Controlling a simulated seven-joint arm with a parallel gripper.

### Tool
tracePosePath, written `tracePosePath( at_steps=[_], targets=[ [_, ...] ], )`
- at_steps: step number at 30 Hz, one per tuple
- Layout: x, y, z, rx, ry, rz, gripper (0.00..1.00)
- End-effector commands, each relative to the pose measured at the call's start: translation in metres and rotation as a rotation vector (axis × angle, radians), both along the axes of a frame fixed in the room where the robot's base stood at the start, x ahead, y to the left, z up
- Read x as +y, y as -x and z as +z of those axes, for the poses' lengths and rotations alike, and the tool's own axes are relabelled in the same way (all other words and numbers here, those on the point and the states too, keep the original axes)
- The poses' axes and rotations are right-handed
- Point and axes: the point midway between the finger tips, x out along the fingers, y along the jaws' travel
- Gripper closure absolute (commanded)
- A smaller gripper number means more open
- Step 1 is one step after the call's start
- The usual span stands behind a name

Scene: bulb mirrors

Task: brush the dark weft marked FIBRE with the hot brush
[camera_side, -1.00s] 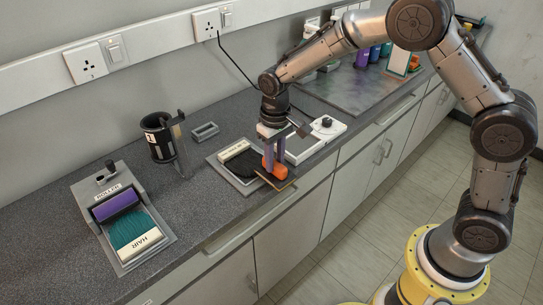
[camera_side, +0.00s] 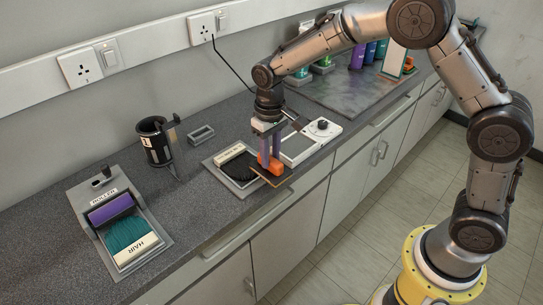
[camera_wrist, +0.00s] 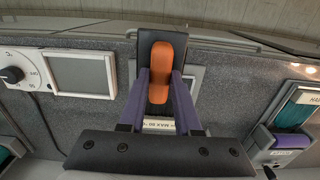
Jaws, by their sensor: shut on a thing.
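My gripper (camera_side: 270,154) is shut on the orange grip of a tool with a flat dark base, which looks like the brush (camera_side: 275,166); the wrist view shows its orange grip (camera_wrist: 167,60) between the fingers. The dark weft (camera_side: 238,169) lies in a grey tray (camera_side: 248,189) with a cream label strip (camera_side: 230,153), too small to read here. In the wrist view the strip (camera_wrist: 158,124) partly reads "MAX 80". The brush's base is at the weft's right end and hides part of the tray. I cannot tell whether it touches the weft.
A white device (camera_side: 322,127) with a dial and grey plate stands just right of the tray. At left, a tray (camera_side: 152,261) holds a teal weft marked HAIR and a purple roller. A black cup holder (camera_side: 155,142) and a small grey block (camera_side: 201,134) stand behind.

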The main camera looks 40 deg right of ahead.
Motion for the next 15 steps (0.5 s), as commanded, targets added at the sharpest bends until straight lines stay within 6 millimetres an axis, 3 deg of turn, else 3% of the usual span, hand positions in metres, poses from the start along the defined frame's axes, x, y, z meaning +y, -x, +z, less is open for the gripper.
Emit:
tracePosePath(
  at_steps=[15],
  targets=[
    [0.000, -0.065, 0.000, -0.003, 0.000, -0.001, 1.00]
  ],
)
